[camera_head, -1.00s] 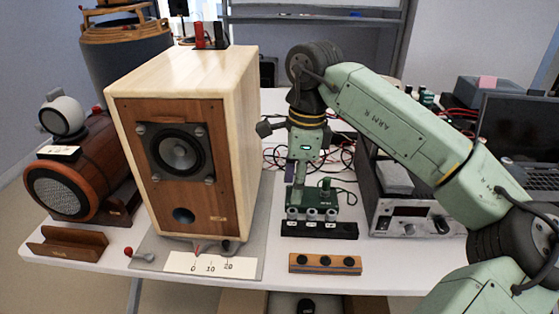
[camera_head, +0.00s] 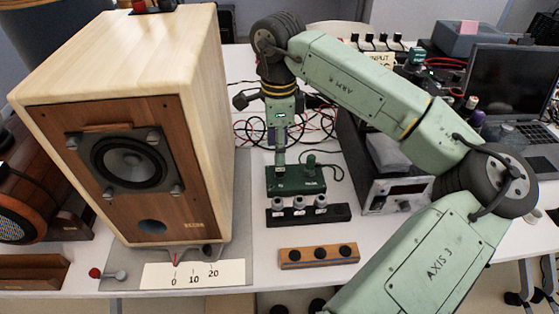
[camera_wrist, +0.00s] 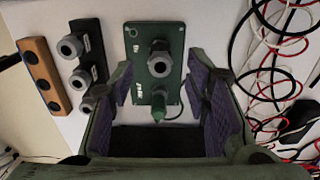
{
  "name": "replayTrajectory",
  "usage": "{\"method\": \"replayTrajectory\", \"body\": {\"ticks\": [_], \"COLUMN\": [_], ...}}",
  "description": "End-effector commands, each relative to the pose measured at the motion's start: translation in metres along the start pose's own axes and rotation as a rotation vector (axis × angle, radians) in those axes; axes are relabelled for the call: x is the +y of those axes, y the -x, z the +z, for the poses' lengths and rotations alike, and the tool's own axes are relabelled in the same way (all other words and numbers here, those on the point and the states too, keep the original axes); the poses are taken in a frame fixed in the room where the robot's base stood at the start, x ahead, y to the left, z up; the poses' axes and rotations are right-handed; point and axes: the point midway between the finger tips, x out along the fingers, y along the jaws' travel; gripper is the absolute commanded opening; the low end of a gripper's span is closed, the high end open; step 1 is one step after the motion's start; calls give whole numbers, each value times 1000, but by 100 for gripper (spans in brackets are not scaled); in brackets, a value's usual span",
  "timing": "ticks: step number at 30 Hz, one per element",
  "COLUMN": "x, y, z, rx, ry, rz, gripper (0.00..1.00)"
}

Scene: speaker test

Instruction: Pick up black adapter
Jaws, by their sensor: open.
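A black strip (camera_head: 308,215) stands on the table and carries three adapters with grey collars (camera_head: 299,203), each with a small white label. In the wrist view the strip (camera_wrist: 86,62) and its adapters (camera_wrist: 71,46) are at the left. I cannot tell which piece is the black adapter. A green box (camera_head: 296,180) is just behind the strip. In the wrist view the box (camera_wrist: 170,36) bears round grey-and-black fittings (camera_wrist: 159,65) and a green plug. My gripper (camera_wrist: 165,100) is open and empty, with purple pads, above the green box; it also shows in the head view (camera_head: 280,150).
A wooden block (camera_head: 319,256) with three black round pieces lies in front of the strip. A large wooden speaker (camera_head: 120,150) stands at left. A metal instrument (camera_head: 395,190) is at right. Loose red and black cables (camera_head: 250,128) lie behind my gripper.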

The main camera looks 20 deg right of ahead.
Motion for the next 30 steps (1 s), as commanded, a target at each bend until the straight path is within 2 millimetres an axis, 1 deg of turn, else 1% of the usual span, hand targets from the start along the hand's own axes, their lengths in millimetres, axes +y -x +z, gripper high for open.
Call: {"method": "replayTrajectory", "body": {"ticks": [2, 7, 10, 13, 19, 30], "x": [1, 1, 1, 1, 0, 0], "y": [-7, -33, -45, -50, -51, -50], "z": [-1, -3, -2, -2, -2, -2], "rx": [-1, -2, -1, -1, 0, 0], "ry": [-1, -1, 0, 0, 0, 0], "rz": [3, 3, 2, 1, 0, 0], "gripper": [43, 43, 43, 43, 43, 18]}}
